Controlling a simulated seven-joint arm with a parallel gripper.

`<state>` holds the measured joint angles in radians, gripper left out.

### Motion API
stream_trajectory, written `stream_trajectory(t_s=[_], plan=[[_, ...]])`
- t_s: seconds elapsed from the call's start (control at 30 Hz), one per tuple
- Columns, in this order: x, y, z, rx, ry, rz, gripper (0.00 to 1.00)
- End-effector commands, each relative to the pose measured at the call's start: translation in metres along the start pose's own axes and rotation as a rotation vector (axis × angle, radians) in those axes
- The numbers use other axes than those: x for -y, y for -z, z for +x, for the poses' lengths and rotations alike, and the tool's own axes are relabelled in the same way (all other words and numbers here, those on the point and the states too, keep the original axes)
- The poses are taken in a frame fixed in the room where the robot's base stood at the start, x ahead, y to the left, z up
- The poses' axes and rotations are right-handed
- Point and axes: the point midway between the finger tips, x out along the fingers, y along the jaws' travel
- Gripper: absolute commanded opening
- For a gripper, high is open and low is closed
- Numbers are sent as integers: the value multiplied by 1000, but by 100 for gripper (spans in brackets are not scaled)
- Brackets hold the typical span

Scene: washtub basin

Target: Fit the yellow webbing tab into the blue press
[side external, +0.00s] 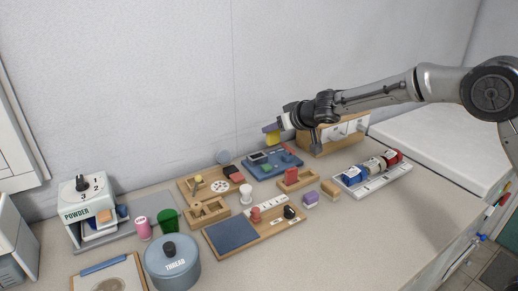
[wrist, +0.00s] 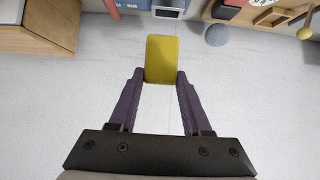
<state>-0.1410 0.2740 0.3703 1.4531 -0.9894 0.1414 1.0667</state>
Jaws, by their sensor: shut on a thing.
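My gripper (side external: 270,129) is shut on the yellow webbing tab (side external: 272,139) and holds it in the air. In the wrist view the tab (wrist: 162,52) is a flat yellow piece between the two purple fingertips (wrist: 161,77), sticking out past them. A blue board (side external: 262,172) with a grey-framed part and a red handle lies on the table below the tab; it looks like the blue press. In the wrist view only its edge (wrist: 135,4) shows at the top, beyond the tab, with a grey-framed pale window. The tab is clear of the board.
A wooden drawer box (side external: 318,147) stands right of the blue board; it fills the wrist view's upper left (wrist: 35,40). A grey ball (side external: 222,157) sits left of the board. Wooden trays (side external: 190,199), a white rack of rolls (side external: 372,187) and a blue pot (side external: 172,268) crowd the table.

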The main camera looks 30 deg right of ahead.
Motion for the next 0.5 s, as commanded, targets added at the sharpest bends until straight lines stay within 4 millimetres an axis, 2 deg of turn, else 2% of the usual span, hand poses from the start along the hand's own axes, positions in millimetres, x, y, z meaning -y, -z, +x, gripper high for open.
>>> stream_trajectory(t_s=[0.03,0.17,0.4,0.5], plan=[[1,1,10,1,0,0,0],[2,5,29,1,0,-1,0],[6,-9,77,1,0,-2,0],[6,-12,89,0,0,-1,0]])
